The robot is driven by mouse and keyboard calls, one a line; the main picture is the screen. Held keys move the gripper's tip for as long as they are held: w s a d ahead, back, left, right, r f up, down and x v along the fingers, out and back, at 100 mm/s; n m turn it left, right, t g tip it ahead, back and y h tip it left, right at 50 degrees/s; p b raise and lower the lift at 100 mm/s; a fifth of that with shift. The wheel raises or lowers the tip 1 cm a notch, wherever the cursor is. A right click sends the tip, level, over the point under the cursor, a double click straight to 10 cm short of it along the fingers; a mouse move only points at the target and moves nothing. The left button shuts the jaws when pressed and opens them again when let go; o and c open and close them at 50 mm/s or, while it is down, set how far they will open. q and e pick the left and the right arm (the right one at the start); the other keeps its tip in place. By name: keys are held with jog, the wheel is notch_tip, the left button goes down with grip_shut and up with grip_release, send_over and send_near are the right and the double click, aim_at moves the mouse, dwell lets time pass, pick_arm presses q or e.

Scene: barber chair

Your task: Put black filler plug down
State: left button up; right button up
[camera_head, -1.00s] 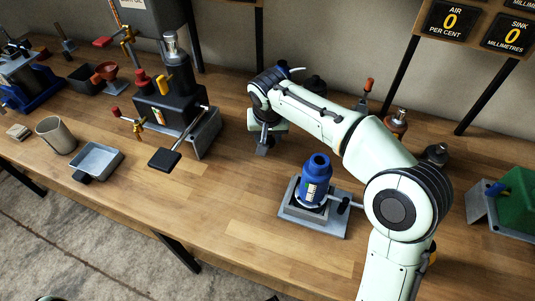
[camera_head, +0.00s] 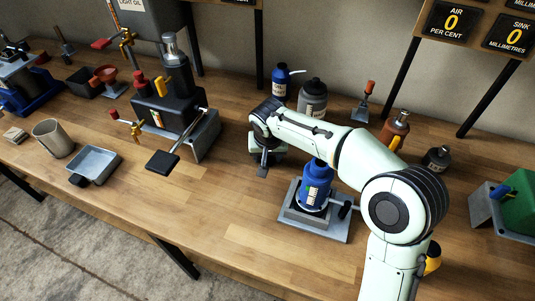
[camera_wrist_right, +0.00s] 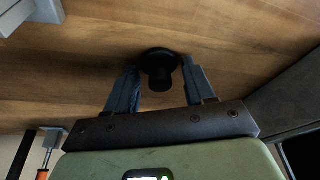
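The black filler plug (camera_wrist_right: 160,66) shows in the right wrist view, apparently standing on the wooden bench. My right gripper (camera_wrist_right: 160,70) has its two fingers apart on either side of the plug, with gaps beside its narrow upper part. In the head view my right gripper (camera_head: 262,169) points down close to the bench, left of the blue bottle. The plug cannot be made out in the head view. My left gripper is not in view.
The blue bottle (camera_head: 315,190) stands on a grey stand (camera_head: 322,228) just right of the gripper. A black machine (camera_head: 168,107) with levers stands to the left, beside a grey tray (camera_head: 97,163). Several bottles stand behind my arm. The bench (camera_head: 215,215) in front is clear.

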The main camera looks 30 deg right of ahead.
jog(key=shift+o, duration=0.6)
jog(key=shift+r, duration=0.1)
jog(key=shift+r, duration=0.3)
jog(key=p+v, duration=0.2)
jog(key=v, duration=0.9)
jog(key=shift+s+r, duration=0.2)
jog(key=shift+r, duration=0.1)
jog(key=shift+a, duration=0.1)
